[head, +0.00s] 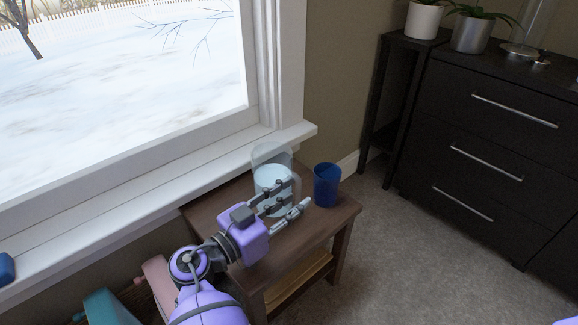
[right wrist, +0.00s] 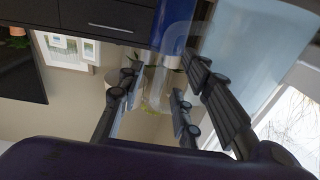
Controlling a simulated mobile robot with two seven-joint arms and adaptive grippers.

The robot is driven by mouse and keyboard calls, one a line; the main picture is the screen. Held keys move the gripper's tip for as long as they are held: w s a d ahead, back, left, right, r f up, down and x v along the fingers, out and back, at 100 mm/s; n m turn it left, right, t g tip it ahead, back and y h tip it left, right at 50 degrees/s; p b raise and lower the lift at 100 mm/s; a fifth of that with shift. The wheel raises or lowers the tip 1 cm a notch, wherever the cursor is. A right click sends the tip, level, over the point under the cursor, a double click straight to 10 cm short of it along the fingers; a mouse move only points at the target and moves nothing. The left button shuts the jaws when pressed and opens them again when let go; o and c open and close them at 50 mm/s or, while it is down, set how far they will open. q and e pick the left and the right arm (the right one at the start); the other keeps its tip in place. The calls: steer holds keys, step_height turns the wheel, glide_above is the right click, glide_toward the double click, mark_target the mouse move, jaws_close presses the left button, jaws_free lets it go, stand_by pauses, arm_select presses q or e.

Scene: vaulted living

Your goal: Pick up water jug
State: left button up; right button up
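The water jug (head: 271,158) is clear, with pale water in it, and stands upright on a small brown side table (head: 316,226) by the window. My right gripper (head: 291,199) is at the jug's near side, with its fingers apart. In the right wrist view, the jug's pale body (right wrist: 245,40) fills the upper right, and a clear curved part, seemingly its handle, shows between the open fingers (right wrist: 155,95). I cannot tell whether the fingers touch it. My left gripper is not in view.
A blue cup (head: 327,186) stands on the table just right of the jug; it also shows in the right wrist view (right wrist: 174,28). The window sill (head: 150,197) runs close behind the table. A dark dresser (head: 485,150) is at right, with clear carpet between.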

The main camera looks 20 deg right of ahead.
steer(key=shift+r, duration=0.1)
steer(key=shift+c, duration=1)
steer(key=c, duration=0.6)
jaws_close()
